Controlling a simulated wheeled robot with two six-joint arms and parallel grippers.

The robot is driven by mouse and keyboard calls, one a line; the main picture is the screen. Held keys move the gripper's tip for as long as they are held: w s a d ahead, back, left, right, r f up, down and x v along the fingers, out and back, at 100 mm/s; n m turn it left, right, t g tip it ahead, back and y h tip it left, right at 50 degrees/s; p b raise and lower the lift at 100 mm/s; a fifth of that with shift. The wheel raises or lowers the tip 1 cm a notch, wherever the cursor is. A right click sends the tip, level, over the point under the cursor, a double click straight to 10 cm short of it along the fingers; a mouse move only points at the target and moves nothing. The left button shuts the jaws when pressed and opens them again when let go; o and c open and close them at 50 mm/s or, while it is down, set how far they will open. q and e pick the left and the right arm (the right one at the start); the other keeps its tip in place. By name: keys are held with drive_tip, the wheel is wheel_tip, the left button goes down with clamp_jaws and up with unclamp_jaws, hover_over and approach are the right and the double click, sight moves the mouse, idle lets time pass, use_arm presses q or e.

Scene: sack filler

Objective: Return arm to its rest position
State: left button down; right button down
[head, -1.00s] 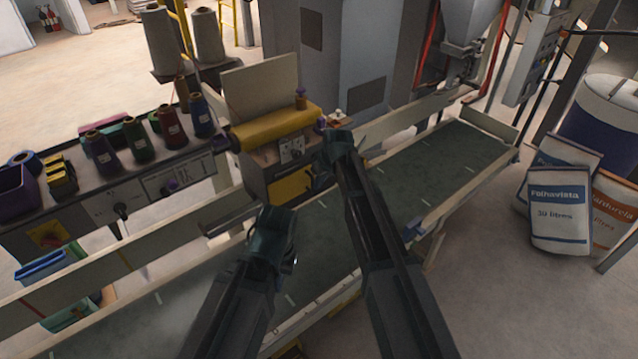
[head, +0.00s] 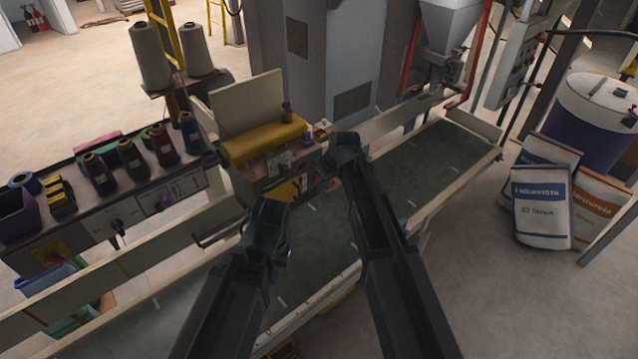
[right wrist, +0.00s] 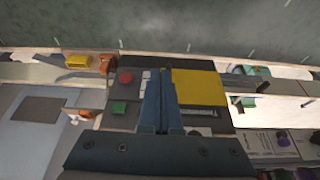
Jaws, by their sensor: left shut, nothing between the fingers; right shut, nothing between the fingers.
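My left gripper (head: 268,212) is over the green conveyor belt (head: 440,160), in front of the yellow-topped sewing unit. It is shut with nothing in it. My right gripper (head: 340,160) is further right and higher in the head view, at the right side of the sewing unit. It is shut and empty; its closed fingers (right wrist: 160,100) show in the right wrist view, in front of a panel with a red button and a yellow part. Whether it touches the unit I cannot tell.
The sewing unit with its yellow cover (head: 264,138) stands at the belt's far side. A thread shelf (head: 130,205) with several spools is at left. Filled sacks (head: 541,208) lean by a blue-and-white drum (head: 592,120) at right. Open floor lies at lower right.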

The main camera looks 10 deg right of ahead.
use_arm(q)
drive_tip(key=shift+r, duration=0.55)
use_arm(e)
drive_tip(key=shift+s+d+r, duration=0.15)
drive_tip(key=shift+s+r, duration=0.05)
drive_tip(key=shift+r, duration=0.4)
